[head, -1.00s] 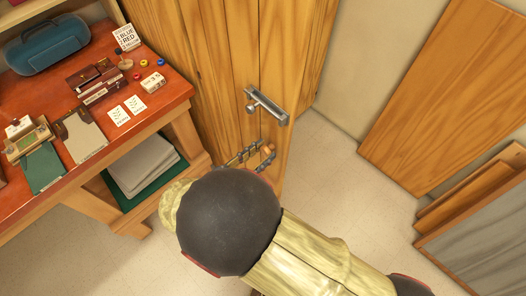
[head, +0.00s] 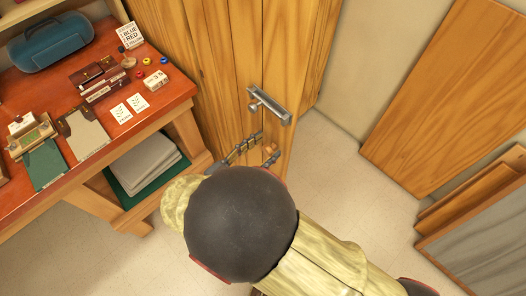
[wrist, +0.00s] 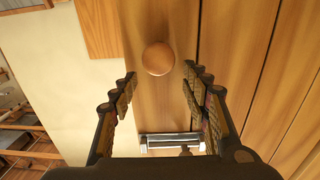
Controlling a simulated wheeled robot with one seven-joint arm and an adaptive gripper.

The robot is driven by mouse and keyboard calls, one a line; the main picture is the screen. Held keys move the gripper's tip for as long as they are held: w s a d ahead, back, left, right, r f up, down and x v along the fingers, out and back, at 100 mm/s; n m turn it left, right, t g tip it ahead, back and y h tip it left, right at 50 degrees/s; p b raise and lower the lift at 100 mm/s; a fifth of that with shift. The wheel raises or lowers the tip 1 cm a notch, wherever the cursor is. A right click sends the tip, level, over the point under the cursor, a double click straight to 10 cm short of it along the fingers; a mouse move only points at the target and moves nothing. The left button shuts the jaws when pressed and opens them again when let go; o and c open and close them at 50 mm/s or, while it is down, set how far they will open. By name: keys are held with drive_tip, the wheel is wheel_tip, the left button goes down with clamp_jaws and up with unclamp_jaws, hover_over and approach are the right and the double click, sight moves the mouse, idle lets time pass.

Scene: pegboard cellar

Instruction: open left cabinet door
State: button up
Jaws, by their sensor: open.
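A tall wooden plank cabinet front (head: 235,60) stands in the upper middle of the head view. A grey metal bar fitting (head: 270,104) is fixed on it and also shows low in the wrist view (wrist: 170,142). A round wooden knob (wrist: 158,58) is on the planks in the wrist view. My gripper (wrist: 158,84) is open there. Its two fingers point at the knob, one to each side, with the knob just past their tips. In the head view my gripper (head: 256,152) is at the planks below the bar, partly hidden by my arm. I cannot tell whether the door is ajar.
A red-brown workbench (head: 70,90) with a blue case (head: 50,41) and small items is at the left. Stacked grey sheets (head: 145,162) lie on its lower shelf. Wooden boards (head: 440,100) lean at the right. Pale floor is clear between the cabinet and boards.

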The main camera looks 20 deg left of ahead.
sight(276, 125)
wheel_tip(276, 125, up, 8)
drive_tip(key=shift+f, duration=0.15)
idle(0.6)
